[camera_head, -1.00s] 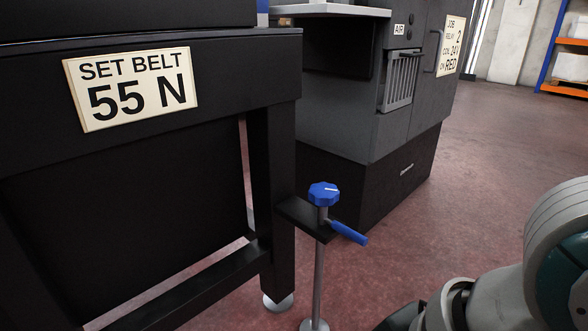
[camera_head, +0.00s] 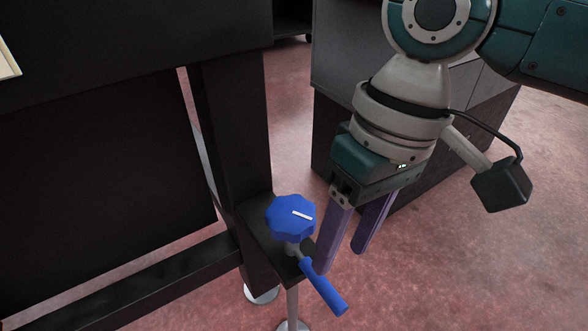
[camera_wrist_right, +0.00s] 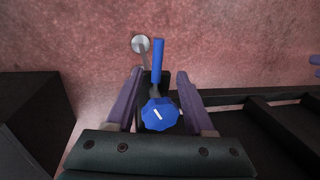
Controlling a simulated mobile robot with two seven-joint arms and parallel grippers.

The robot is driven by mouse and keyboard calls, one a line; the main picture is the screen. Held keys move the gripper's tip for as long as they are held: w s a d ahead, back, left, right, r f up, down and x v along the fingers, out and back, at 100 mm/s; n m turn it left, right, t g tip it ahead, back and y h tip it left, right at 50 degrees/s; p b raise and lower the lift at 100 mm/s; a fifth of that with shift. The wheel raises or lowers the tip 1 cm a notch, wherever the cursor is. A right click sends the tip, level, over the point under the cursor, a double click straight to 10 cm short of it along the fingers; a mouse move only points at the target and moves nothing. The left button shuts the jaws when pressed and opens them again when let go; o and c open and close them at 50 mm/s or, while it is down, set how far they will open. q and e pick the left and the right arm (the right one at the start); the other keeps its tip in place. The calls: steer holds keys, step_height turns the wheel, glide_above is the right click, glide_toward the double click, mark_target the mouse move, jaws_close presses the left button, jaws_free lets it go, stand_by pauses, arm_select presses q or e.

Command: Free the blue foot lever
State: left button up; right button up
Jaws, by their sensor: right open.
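The blue foot lever (camera_head: 323,287) sticks out from a small black bracket (camera_head: 258,228) on the table leg, angled down to the right. A blue lobed knob (camera_head: 290,217) with a white mark sits above it on the same post. In the right wrist view the lever (camera_wrist_right: 158,62) and the knob (camera_wrist_right: 159,114) lie between the two finger lines. My right gripper (camera_head: 346,260) is open, its purple fingers pointing down just right of the knob, holding nothing. In the right wrist view its fingers (camera_wrist_right: 158,88) are spread wide. My left gripper is not in view.
The black table leg (camera_head: 230,150) and lower crossbar (camera_head: 150,285) stand left of the lever. A dark grey cabinet (camera_head: 330,135) is behind my right arm. A round metal foot (camera_wrist_right: 141,43) stands on the floor. The red floor at the right is open.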

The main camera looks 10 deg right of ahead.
mark_target(328, 286)
steer(key=f+b, duration=0.1)
steer(key=f, duration=0.1)
steer(key=f+b, duration=0.1)
steer(key=f, duration=0.1)
steer(key=f+b, duration=0.2)
steer(key=shift+s+a+f, duration=0.1)
steer(key=shift+a+f, duration=0.45)
steer(key=shift+f, duration=0.1)
steer(key=shift+r, duration=0.1)
steer(key=shift+c, duration=0.7)
jaws_close()
